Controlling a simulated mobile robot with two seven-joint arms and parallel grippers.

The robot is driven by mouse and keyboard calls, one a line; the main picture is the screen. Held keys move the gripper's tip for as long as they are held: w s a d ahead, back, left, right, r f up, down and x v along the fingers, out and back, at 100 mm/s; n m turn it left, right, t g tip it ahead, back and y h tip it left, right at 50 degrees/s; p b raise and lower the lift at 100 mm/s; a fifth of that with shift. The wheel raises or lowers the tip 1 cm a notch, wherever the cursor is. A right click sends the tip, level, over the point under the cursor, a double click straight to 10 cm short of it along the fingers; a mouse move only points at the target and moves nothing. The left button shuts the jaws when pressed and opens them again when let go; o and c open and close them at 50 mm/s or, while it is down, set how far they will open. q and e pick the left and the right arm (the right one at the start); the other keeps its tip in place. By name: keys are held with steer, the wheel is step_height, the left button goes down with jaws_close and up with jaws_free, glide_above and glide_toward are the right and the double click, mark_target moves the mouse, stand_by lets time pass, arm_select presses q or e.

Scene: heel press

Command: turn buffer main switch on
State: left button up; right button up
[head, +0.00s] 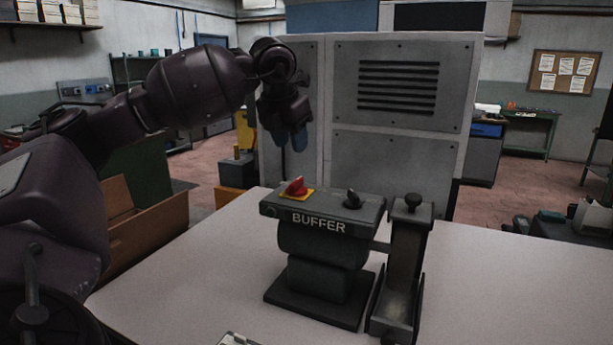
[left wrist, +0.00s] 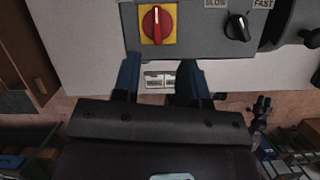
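The buffer (head: 320,255) is a dark grey machine lettered BUFFER, standing on the light table. Its main switch (head: 296,186) is a red rotary handle on a yellow plate, on top at the left. In the left wrist view the red switch (left wrist: 157,24) shows its handle pointing up and down the picture. My left gripper (head: 290,140) points down, above and beyond the switch in the head view. Its blue fingers (left wrist: 160,75) are apart with nothing held between them, and the switch lies just past their tips, apart from them. My right gripper is out of view.
A black speed knob (head: 352,199) sits right of the switch; SLOW and FAST marks flank the knob in the left wrist view (left wrist: 238,27). A dark upright part (head: 406,245) stands at the buffer's right. A grey cabinet (head: 395,160) stands behind. The table (head: 500,290) is clear at right.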

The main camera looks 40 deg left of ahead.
mark_target(299, 178)
arm_select(q)
steer(key=w+f+n, duration=0.1)
steer(key=f, duration=0.2)
steer(key=w+a+f, duration=0.1)
steer(key=f, duration=0.1)
steer(key=w+f+n+p, duration=0.1)
steer(key=f, duration=0.2)
steer(key=shift+w+a+f+n, duration=0.25)
steer(key=shift+w+f+n, duration=0.05)
steer(key=shift+f, duration=0.05)
steer(key=shift+w+a+f, duration=0.1)
steer(key=shift+w+f, duration=0.1)
steer(key=shift+f, duration=0.4)
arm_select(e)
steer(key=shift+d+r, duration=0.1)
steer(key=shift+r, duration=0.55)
arm_select(q)
steer(key=shift+c, duration=0.3)
jaws_close()
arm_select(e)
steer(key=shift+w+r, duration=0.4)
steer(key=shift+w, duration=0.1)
